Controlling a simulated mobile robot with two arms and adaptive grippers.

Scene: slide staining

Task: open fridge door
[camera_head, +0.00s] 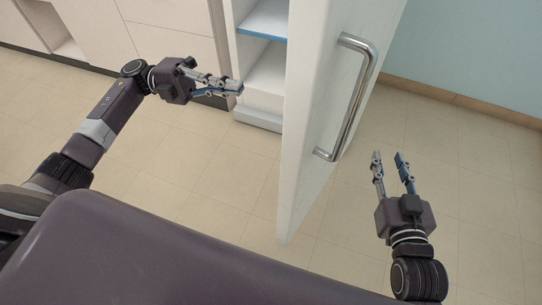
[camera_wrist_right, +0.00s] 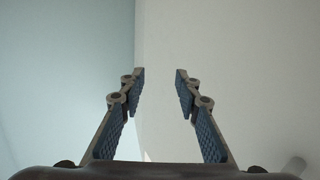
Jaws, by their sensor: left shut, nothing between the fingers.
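The white fridge door (camera_head: 315,120) stands swung open in the head view, its edge toward me. Its metal bar handle (camera_head: 350,100) is on the face turned to the right. The fridge interior (camera_head: 265,60) with shelves shows to the left of the door. My left gripper (camera_head: 238,88) is shut and empty, on the inner side of the door in front of the shelves. My right gripper (camera_head: 388,156) is open and empty, to the right of the door and below the handle, apart from it. The right wrist view shows its open fingers (camera_wrist_right: 160,72) with nothing between them.
White cabinets (camera_head: 165,35) stand to the left of the fridge. A pale blue wall (camera_head: 470,50) with a brown baseboard (camera_head: 460,98) is behind on the right. The tiled floor (camera_head: 220,190) is clear around the door.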

